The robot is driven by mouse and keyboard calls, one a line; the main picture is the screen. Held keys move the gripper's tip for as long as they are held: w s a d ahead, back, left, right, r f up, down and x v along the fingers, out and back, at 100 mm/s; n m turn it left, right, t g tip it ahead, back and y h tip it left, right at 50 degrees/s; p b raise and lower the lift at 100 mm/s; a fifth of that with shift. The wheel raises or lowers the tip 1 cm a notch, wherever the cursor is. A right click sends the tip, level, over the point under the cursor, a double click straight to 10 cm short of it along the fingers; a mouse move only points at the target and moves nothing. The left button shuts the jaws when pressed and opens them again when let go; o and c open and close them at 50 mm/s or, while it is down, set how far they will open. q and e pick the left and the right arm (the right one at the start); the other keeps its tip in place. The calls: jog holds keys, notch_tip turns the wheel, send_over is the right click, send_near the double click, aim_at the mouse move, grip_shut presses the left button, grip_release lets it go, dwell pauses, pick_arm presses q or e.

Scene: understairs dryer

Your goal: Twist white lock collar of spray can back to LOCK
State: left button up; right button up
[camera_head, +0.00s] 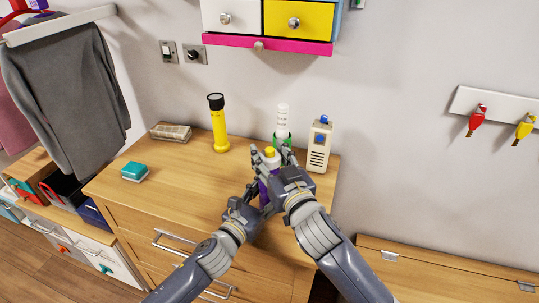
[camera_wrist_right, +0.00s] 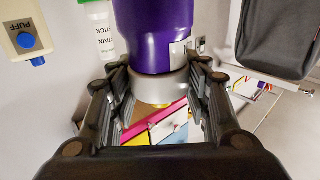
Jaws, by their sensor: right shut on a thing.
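The purple spray can (camera_head: 264,192) stands near the front of the wooden dresser top, with a yellow top above its pale collar. My right gripper (camera_head: 270,158) is around the upper part of the can. In the right wrist view, the purple can body (camera_wrist_right: 153,35) appears upside down, and the fingers are shut on the silvery-white lock collar (camera_wrist_right: 160,88) from both sides. The collar's marks cannot be read. My left gripper (camera_head: 256,194) is beside the lower can body; its fingers are partly hidden, so its grip is unclear.
A white-and-green stain stick (camera_head: 283,120) stands close behind the can, and a cream box with a blue button (camera_head: 319,147) stands to the right.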

jog(key=shift+a+r+m+t+h, duration=0.1)
jog(key=shift+m+t+h, duration=0.3)
jog(key=shift+m+h, duration=0.4)
jog(key=shift+h, duration=0.6)
jog(key=o, duration=1.1)
jog(key=v, duration=1.2)
jog(key=shift+d, duration=0.2)
